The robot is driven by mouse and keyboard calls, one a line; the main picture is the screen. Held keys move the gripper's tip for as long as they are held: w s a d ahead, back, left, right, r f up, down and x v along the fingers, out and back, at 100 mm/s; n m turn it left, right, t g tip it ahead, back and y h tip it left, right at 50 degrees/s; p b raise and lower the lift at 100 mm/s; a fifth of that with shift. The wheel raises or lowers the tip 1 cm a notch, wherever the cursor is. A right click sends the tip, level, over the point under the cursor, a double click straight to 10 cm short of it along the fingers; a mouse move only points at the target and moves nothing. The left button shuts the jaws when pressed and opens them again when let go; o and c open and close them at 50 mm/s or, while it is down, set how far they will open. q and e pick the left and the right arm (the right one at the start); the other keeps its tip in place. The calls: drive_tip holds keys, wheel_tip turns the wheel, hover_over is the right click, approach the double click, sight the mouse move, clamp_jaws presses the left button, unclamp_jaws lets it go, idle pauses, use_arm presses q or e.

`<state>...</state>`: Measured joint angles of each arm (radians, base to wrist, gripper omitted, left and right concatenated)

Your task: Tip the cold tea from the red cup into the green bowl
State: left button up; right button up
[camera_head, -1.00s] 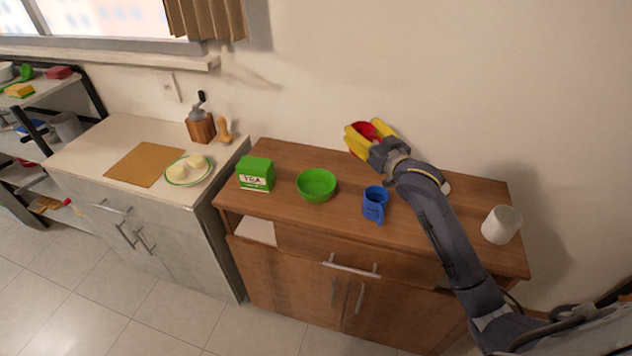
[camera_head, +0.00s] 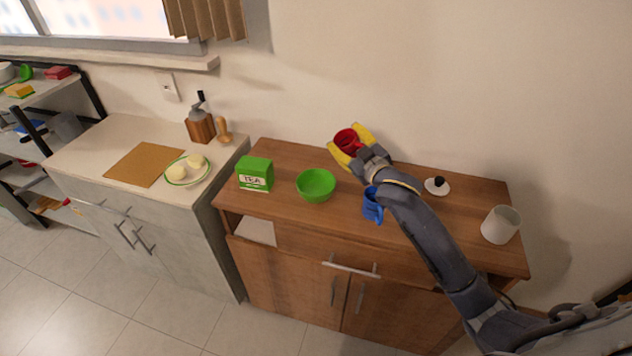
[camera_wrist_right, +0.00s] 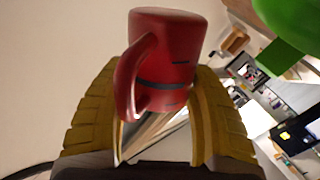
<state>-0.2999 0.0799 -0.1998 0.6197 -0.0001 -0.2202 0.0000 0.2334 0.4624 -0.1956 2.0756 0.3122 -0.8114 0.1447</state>
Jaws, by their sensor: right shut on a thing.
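The red cup (camera_head: 346,141) is held between the yellow fingers of my right gripper (camera_head: 350,146), above the back of the wooden cabinet top. In the right wrist view the red cup (camera_wrist_right: 166,55) sits between the two fingers with its handle toward the gripper; its inside and any tea are hidden there. The green bowl (camera_head: 316,185) stands on the cabinet to the left and nearer the front, apart from the cup. A green shape, probably the bowl (camera_wrist_right: 290,22), shows at the upper right of the wrist view. My left gripper is not in view.
A blue mug (camera_head: 371,207) stands close beside my right arm. A green tea box (camera_head: 255,174) is left of the bowl. A white lid with a black knob (camera_head: 437,186) and a white cup (camera_head: 500,225) are at the right of the wooden cabinet (camera_head: 290,215).

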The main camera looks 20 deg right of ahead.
drive_tip(key=shift+a+f+n, duration=0.25)
drive_tip(key=shift+a+n, duration=0.2)
drive_tip(key=shift+a, duration=0.05)
drive_tip(key=shift+a+f+n, duration=0.25)
drive_tip(key=shift+a+n, duration=0.2)
drive_tip(key=shift+a+f, duration=0.1)
drive_tip(key=shift+f, duration=0.1)
drive_tip(key=shift+a+f+n, duration=0.2)
drive_tip(key=shift+n, duration=0.4)
drive_tip(key=shift+s+a+f+n+h, duration=0.1)
drive_tip(key=shift+a+f+n+h, duration=0.1)
drive_tip(key=shift+f+n, duration=0.55)
drive_tip(key=shift+w+a+f+n+h, duration=0.15)
drive_tip(key=shift+f+n, duration=0.3)
drive_tip(key=shift+n, duration=0.45)
drive_tip(key=shift+s+a+f+n+h, duration=0.15)
drive_tip(key=shift+a+f+n+h, duration=0.1)
drive_tip(key=shift+f+n, duration=0.5)
idle(0.8)
drive_tip(key=shift+a+r+n+g, duration=0.15)
drive_tip(key=shift+a+n, duration=0.3)
drive_tip(key=shift+a, duration=0.05)
drive_tip(key=shift+a+r+n+g, duration=0.15)
drive_tip(key=shift+a+n, duration=0.3)
drive_tip(key=shift+a, duration=0.05)
idle(0.4)
drive_tip(key=shift+a+r+n+h, duration=0.1)
drive_tip(key=shift+a+n+h, duration=0.15)
drive_tip(key=shift+n, duration=0.45)
idle(0.6)
